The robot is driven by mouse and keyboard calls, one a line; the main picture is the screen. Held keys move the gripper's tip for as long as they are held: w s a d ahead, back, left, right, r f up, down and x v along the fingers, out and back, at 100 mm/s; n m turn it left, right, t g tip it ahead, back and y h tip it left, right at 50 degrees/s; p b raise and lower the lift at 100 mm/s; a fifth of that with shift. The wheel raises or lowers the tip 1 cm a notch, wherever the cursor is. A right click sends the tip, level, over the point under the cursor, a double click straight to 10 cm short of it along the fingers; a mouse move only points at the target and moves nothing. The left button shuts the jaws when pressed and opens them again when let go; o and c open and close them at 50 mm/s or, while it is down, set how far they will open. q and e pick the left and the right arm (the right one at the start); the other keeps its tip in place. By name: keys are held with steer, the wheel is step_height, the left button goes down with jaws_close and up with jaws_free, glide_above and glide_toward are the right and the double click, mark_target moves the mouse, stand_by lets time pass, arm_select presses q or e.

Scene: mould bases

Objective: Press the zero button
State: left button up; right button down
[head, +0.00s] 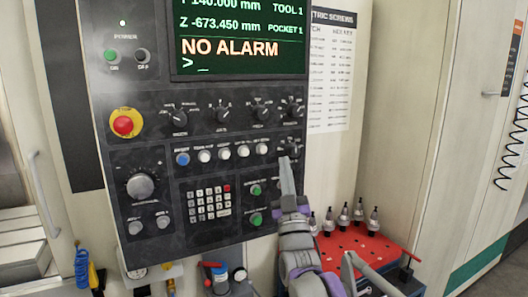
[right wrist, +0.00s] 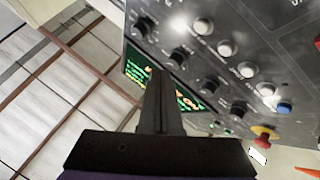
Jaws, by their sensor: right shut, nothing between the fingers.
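A dark control panel (head: 165,100) fills the middle of the head view. A row of round push buttons crosses it: a blue one (head: 183,159) at the left, then several white ones ending with the rightmost white button (head: 261,149). Their labels are too small to read surely, so I cannot tell which is zero. My right gripper (head: 286,163) is shut and empty, its narrow fingers pointing up in front of the panel's right edge, right of the white buttons. In the right wrist view the shut fingers (right wrist: 160,85) are left of the white buttons (right wrist: 226,48). My left gripper is out of view.
A red emergency button (head: 124,125) is on the panel's left. Dark knobs (head: 222,114) run above the buttons, with a keypad (head: 208,203) and green buttons (head: 256,219) below. The screen (head: 240,40) reads NO ALARM. A red tool tray (head: 343,246) stands at lower right.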

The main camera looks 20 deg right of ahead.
mark_target(263, 150)
steer(key=w, duration=0.8)
stand_by(2.0)
steer(key=shift+w+p, duration=0.2)
steer(key=shift+p, duration=0.1)
steer(key=shift+w, duration=0.2)
steer(key=shift+w, duration=0.35)
stand_by(0.5)
steer(key=shift+s, duration=0.85)
